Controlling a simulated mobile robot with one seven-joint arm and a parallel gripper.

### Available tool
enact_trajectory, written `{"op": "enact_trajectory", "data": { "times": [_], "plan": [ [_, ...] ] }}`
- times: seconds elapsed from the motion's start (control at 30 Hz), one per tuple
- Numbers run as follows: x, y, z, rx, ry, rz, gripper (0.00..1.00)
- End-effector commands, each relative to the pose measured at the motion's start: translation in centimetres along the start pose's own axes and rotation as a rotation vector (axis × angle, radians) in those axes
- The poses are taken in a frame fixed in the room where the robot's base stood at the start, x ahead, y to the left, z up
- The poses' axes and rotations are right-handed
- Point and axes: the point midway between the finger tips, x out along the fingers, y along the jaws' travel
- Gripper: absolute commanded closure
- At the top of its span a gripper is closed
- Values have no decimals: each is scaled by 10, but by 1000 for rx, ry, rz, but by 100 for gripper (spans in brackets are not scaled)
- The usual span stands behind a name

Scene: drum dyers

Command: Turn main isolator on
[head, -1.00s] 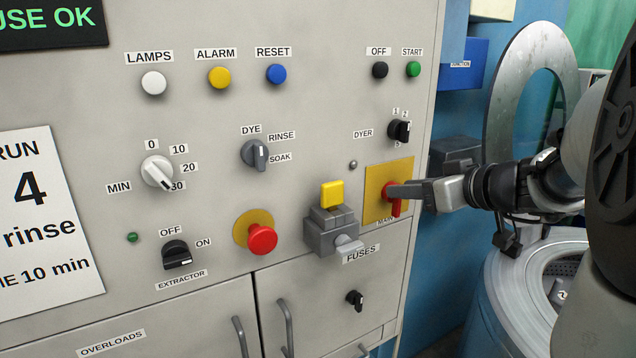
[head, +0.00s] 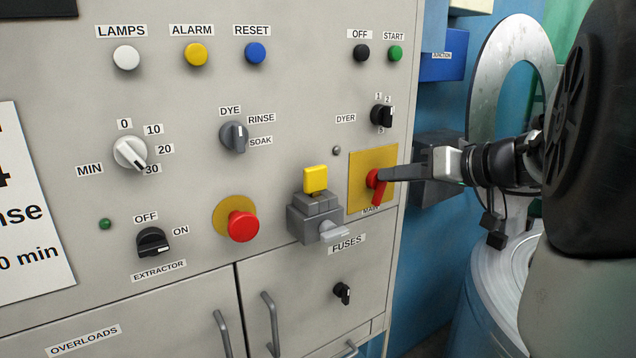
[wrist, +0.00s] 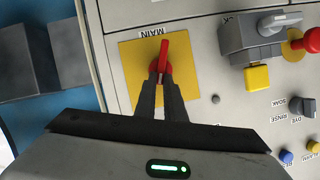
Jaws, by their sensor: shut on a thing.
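The main isolator is a red rotary handle (head: 378,192) on a yellow square plate (head: 359,165), with a "MAIN" label partly visible under it. In the head view the handle points down, its lower end leaning slightly left. My gripper (head: 384,175) reaches in from the right and is shut on the handle near its hub. In the wrist view both dark fingers (wrist: 161,80) close on the red handle (wrist: 163,53), which sticks out past the fingertips over the yellow plate (wrist: 132,72). The fingers hide part of the hub.
The grey fuse block (head: 314,220) with a yellow top stands just left of the isolator plate. A red mushroom button (head: 242,226) is farther left. The dyer selector (head: 381,116) is above. A grey box (head: 437,170) is behind my gripper, right of the cabinet edge.

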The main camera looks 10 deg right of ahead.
Motion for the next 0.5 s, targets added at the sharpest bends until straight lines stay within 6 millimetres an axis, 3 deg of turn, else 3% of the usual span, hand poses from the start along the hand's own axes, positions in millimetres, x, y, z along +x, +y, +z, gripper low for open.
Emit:
{"op": "enact_trajectory", "data": {
  "times": [0.5],
  "plan": [
    [3, 14, 4, 455, 1, -189, 100]
  ]
}}
